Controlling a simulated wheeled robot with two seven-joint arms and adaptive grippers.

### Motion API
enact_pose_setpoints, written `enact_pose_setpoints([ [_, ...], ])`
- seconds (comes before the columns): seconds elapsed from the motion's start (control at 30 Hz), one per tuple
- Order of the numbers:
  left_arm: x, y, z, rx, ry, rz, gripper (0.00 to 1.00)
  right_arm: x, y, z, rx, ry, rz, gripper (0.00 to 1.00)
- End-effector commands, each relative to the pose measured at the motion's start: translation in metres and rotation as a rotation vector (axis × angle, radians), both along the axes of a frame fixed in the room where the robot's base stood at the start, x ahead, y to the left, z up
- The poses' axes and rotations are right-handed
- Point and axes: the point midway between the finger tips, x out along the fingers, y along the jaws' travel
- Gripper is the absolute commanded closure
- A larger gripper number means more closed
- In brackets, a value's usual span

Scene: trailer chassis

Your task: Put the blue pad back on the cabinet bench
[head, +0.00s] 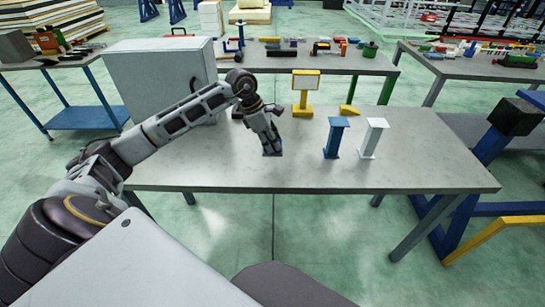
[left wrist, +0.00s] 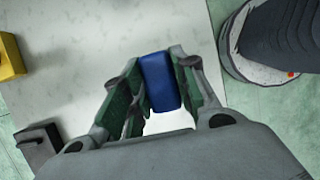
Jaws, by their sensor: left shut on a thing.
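The blue pad (left wrist: 160,82) is a small block with rounded edges, between the fingers of my left gripper in the left wrist view. My left gripper (left wrist: 160,88) is shut on it, with one finger on each side. In the head view my left gripper (head: 271,149) points down over the grey cabinet bench (head: 430,178), near its middle. The pad is not clear there, and I cannot tell whether it touches the benchtop. The pale benchtop (left wrist: 95,40) shows behind the pad in the left wrist view. My right gripper is not in view.
A grey cabinet (head: 150,82) stands at the bench's back left. A yellow stand (head: 304,92), a blue post (head: 335,138) and a white post (head: 372,138) stand right of my gripper. A yellow wedge (head: 348,110) lies behind them. The front and right benchtop is clear.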

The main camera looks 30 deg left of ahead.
Motion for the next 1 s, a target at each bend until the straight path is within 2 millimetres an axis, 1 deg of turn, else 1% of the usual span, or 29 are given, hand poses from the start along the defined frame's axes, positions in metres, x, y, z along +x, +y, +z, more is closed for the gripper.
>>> enact_pose_setpoints([
  [0.03,-0.001,0.0,-0.008,-0.001,0.003,0.0,0.94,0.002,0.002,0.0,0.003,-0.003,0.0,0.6],
  [0.2,0.0,0.0,-0.024,-0.001,0.001,0.001,0.94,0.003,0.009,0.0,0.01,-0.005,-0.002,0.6],
  [0.33,0.0,0.0,-0.028,0.0,0.0,0.0,0.94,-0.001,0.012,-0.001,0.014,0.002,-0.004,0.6],
  [0.53,0.0,0.0,-0.028,0.0,-0.001,0.0,0.94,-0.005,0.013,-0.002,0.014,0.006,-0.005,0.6],
  [0.63,0.0,0.0,-0.028,0.0,0.0,0.0,0.94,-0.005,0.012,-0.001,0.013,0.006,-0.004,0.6],
  [0.73,0.0,0.0,-0.034,0.0,0.001,0.0,0.94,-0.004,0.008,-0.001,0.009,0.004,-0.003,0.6],
  [1.0,0.0,0.0,-0.06,0.0,0.0,0.0,0.94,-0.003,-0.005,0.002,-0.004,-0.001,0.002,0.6],
])
